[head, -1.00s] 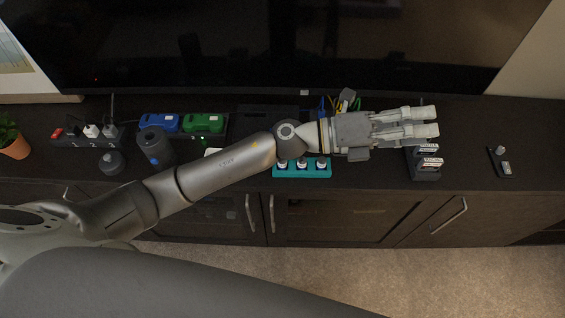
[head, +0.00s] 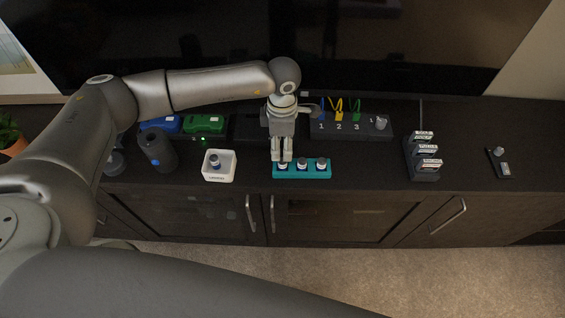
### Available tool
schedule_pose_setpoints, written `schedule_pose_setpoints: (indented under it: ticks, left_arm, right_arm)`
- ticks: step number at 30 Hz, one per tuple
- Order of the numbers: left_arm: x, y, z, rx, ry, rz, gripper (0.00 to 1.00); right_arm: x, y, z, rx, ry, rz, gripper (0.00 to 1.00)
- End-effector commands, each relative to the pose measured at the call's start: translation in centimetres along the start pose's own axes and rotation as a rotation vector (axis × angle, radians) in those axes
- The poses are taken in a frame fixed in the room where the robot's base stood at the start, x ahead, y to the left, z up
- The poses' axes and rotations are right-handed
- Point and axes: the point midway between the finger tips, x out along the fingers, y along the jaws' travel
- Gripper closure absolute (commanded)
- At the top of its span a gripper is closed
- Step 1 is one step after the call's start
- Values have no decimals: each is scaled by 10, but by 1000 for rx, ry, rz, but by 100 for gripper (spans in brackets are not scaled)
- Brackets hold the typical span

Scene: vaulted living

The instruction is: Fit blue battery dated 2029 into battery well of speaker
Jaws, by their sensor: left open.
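A blue block (head: 165,124), possibly a battery, sits at the back left beside a similar green block (head: 205,123). No date is readable on either, and my arm partly overlaps the blue one. I cannot tell for sure which thing is the speaker. A dark rounded cylinder (head: 157,151) with a blue spot stands in front of the blue block; no battery well is discernible. Contact cannot be told. My right gripper is out of view.
A white box with a knob (head: 218,177) stands left of the teal holder. A numbered dark box with coloured cables (head: 352,134) is behind. A grey rack (head: 423,174) with labelled pieces and a small dark device (head: 500,167) stand right. The cabinet top between them is clear.

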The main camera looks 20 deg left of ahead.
Motion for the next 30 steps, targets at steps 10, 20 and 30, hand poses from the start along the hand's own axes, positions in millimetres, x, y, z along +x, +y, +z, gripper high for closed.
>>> schedule_pose_setpoints:
  ticks: [10, 20, 30]
  left_arm:
    - [33, -2, 1, 0, 0, -5, 53]
    - [68, 0, 1, 0, -3, -2, 53]
    - [68, 0, 1, -1, -3, -1, 75]
  right_arm:
    - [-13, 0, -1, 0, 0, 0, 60]
    - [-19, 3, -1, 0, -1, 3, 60]
    - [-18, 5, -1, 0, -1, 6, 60]
